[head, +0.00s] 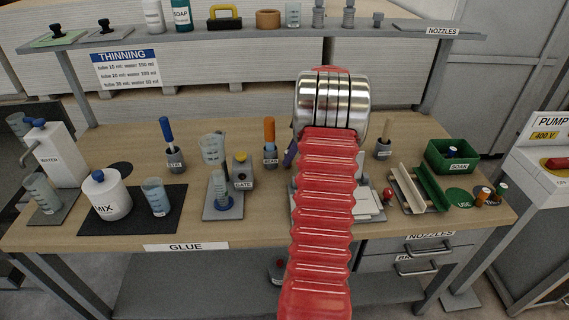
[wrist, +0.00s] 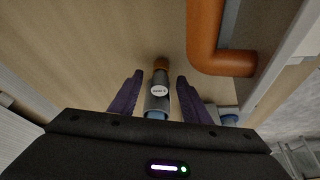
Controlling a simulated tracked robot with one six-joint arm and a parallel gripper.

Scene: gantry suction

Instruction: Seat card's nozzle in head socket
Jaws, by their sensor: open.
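In the wrist view my gripper (wrist: 159,98) is open, its two purple fingers on either side of a grey cylinder (wrist: 157,104). The cylinder has a white label, a brown far end and a blue near end; gaps show beside it. I cannot tell whether it is a nozzle or the head. In the head view my red arm hides most of the gripper; a purple finger (head: 290,153) shows at its left. Small orange-topped (head: 482,194) and brown-topped (head: 501,189) pieces stand at the right near the green USE pad (head: 462,197). The card and head socket cannot be made out.
A thick orange pipe (wrist: 206,45) is close by at upper right in the wrist view. The green SOAK bin (head: 452,166), a grooved rack (head: 418,190) and a beige-handled tool (head: 386,135) stand at the right. The MIX pot (head: 105,204) and beakers stand at the left.

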